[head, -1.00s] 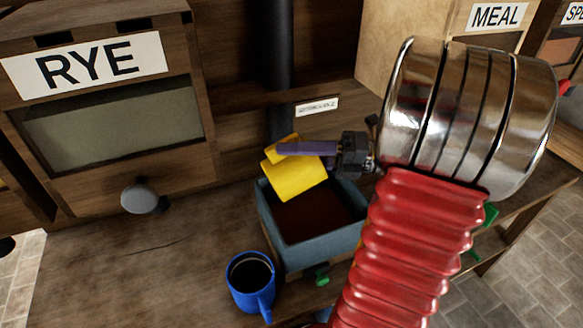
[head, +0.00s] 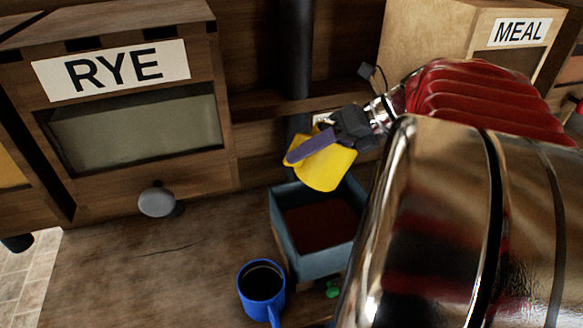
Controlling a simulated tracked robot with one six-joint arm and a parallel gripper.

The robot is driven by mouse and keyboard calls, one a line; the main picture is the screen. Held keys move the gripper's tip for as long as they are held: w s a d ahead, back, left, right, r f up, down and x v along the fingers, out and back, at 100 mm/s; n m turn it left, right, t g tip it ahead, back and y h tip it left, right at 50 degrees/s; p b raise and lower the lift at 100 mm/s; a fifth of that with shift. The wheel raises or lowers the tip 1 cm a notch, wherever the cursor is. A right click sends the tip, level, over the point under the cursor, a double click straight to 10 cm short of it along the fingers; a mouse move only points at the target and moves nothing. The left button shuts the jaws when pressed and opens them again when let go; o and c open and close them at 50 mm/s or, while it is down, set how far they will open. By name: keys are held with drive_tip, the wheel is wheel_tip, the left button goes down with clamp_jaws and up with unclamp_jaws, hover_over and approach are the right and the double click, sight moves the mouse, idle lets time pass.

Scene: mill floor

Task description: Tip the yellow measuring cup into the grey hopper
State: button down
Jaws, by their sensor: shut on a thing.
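The yellow measuring cup (head: 331,171) is held in the air just above the back of the grey hopper (head: 322,263). The cup is tilted, and its inside is hidden from this side. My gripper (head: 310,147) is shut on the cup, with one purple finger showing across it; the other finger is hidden. The hopper is an open, square, blue-grey box with a dark reddish-brown inside. I cannot tell whether that is grain or the bare bottom. The cup and the hopper appear apart.
A blue mug (head: 262,287) with dark contents stands just left of the hopper's front. A RYE bin (head: 125,110) with a grey knob (head: 157,201) stands at the left, a MEAL bin (head: 440,38) at the back right. A dark pipe (head: 298,50) rises behind. The bench front left is clear.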

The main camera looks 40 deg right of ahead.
sight(304, 138)
drive_tip(key=h, duration=0.1)
drive_tip(key=r+g+h, duration=0.1)
drive_tip(key=h, duration=0.1)
drive_tip(key=n+h, duration=0.1)
drive_tip(key=shift+r+g, duration=0.3)
drive_tip(key=shift+r, duration=0.05)
drive_tip(key=shift+r, duration=0.1)
drive_tip(key=shift+r, duration=1.9)
drive_tip(key=c, duration=1.6)
unclamp_jaws()
clamp_jaws()
drive_tip(key=shift+s, duration=0.15)
